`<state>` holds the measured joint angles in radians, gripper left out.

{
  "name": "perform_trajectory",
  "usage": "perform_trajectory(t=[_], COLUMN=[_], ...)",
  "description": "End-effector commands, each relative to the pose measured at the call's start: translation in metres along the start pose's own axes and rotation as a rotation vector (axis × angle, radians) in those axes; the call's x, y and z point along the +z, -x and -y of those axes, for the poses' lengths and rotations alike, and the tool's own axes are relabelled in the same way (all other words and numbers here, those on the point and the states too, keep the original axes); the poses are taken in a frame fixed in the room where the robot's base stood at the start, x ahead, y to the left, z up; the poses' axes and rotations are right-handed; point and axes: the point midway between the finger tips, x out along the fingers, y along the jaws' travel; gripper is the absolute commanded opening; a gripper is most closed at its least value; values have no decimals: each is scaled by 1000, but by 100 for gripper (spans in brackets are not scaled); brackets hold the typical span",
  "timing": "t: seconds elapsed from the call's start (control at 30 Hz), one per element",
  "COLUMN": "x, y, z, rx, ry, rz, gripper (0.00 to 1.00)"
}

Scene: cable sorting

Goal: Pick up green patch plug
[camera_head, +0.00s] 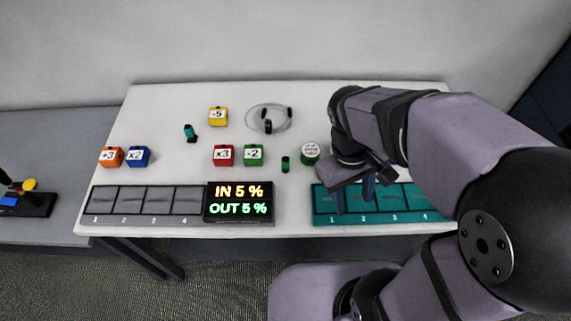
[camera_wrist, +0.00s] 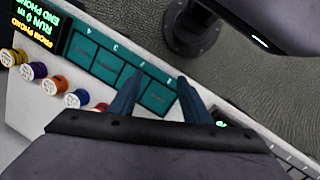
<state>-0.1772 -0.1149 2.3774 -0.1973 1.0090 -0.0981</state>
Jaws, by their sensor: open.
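A small upright dark green plug-like piece (camera_head: 285,164) stands on the table in the head view, left of a round green piece with a white top (camera_head: 310,152). It looks like the green patch plug, but it is too small to be sure. I cannot make it out in the wrist view. My gripper (camera_head: 354,195) is over the teal tray (camera_head: 330,217), to the right of the plug and apart from it. In the wrist view its two blue fingers (camera_wrist: 160,82) are spread with nothing between them, above the teal tray (camera_wrist: 78,45).
Several numbered cubes, such as the green cube (camera_head: 253,154), lie left of the plug. A lit display (camera_head: 239,203) and a grey tray (camera_head: 100,219) line the front edge. Colored spools, including an orange one (camera_wrist: 54,84), show in the wrist view. My arm hides the table's right side.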

Motion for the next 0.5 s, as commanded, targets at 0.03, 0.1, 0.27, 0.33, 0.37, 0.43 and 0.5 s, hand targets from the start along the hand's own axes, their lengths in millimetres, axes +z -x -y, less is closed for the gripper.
perform_trajectory(t=[0.03, 0.1, 0.27, 0.33, 0.37, 0.43, 0.5], x=[-4, -11, -41, -64, -75, -99, -121], y=[-1, -1, 2, 6, 9, 16, 23], z=[1, -1, -1, 3, 6, 16, 29], rx=[35, 92, 282, 403, 457, 578, 687], ry=[84, 206, 576, 781, 865, 1037, 1178], rz=[27, 64, 177, 238, 264, 319, 364], gripper=[44, 44, 44, 44, 44, 44, 44])
